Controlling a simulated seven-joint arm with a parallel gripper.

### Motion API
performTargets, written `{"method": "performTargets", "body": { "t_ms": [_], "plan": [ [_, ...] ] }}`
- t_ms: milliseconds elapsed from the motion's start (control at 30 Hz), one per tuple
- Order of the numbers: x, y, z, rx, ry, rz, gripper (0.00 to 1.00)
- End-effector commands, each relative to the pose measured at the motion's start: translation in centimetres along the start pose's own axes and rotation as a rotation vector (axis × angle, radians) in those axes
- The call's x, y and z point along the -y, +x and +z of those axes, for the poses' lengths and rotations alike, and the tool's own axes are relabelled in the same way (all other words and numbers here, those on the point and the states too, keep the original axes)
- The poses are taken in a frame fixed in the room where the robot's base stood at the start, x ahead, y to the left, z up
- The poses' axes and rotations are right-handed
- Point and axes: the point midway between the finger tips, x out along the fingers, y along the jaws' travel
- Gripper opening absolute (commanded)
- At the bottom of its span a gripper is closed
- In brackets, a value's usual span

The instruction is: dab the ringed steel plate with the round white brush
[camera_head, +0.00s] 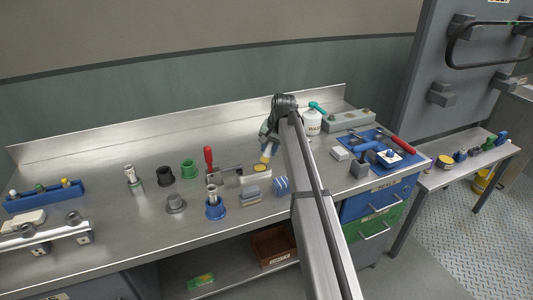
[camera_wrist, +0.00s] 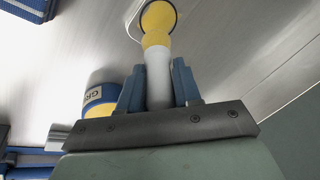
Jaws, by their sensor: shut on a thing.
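My gripper (camera_head: 268,138) is above the middle of the bench. In the wrist view its blue fingers (camera_wrist: 158,88) are shut on the white body of the round brush (camera_wrist: 158,70), which has a yellow rounded part beyond the fingers. The brush also shows in the head view (camera_head: 266,152), its lower end pointing down. Below it is a steel plate (camera_head: 249,180) with a yellow disc in a dark ring (camera_head: 260,168). In the wrist view the brush's far end overlaps that disc (camera_wrist: 150,12); I cannot tell whether they touch.
A lettered tin with yellow (camera_wrist: 100,95) is beside the fingers in the wrist view. A red-handled clamp (camera_head: 209,158), blue ribbed piece (camera_head: 281,186) and blue cup (camera_head: 215,209) stand nearby. A white labelled container (camera_head: 311,123) and blue tool mat (camera_head: 382,147) are to the right.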

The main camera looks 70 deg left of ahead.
Motion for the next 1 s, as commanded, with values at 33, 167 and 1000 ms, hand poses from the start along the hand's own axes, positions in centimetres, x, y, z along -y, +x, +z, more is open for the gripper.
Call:
{"method": "performTargets", "body": {
  "t_ms": [33,167,1000],
  "plan": [
    [0.1,-0.4,-0.1,0.0,0.0,0.0,0.03],
    [0.4,-1.4,-0.3,0.0,0.001,0.0,0.03],
    [1.6,-5.6,-0.9,0.001,0.001,0.001,0.03]
  ]
}}
